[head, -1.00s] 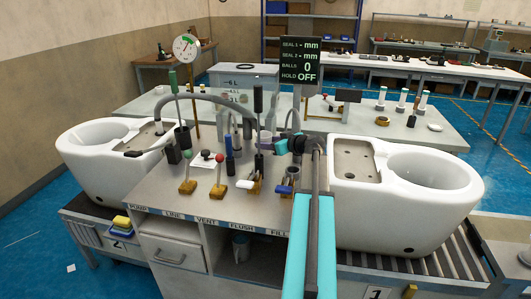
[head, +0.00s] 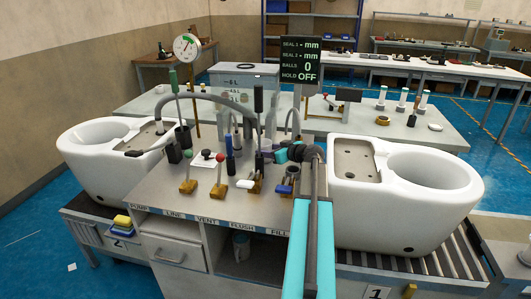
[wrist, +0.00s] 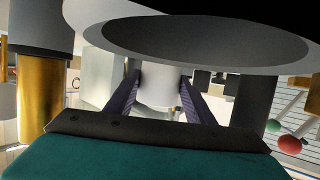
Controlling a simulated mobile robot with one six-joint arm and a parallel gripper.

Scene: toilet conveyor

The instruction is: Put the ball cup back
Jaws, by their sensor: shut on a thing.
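The ball cup (wrist: 200,42) fills the top of the wrist view, with a wide pale rim, a dark hollow and a pale narrower part below. My gripper (wrist: 160,90) is shut on that pale part, with a purple finger on each side. In the head view my gripper (head: 267,157) is low over the right half of the grey bench, behind the blue-handled lever (head: 287,184). The cup is too small and hidden there to make out clearly, and I cannot tell whether it touches anything below.
Upright black-handled rods (head: 258,115), brass levers (head: 188,186) and a hose (head: 205,98) crowd the grey bench (head: 165,205). White toilet bowls stand left (head: 105,165) and right (head: 400,215). The display (head: 300,60) reads BALLS 0, HOLD OFF.

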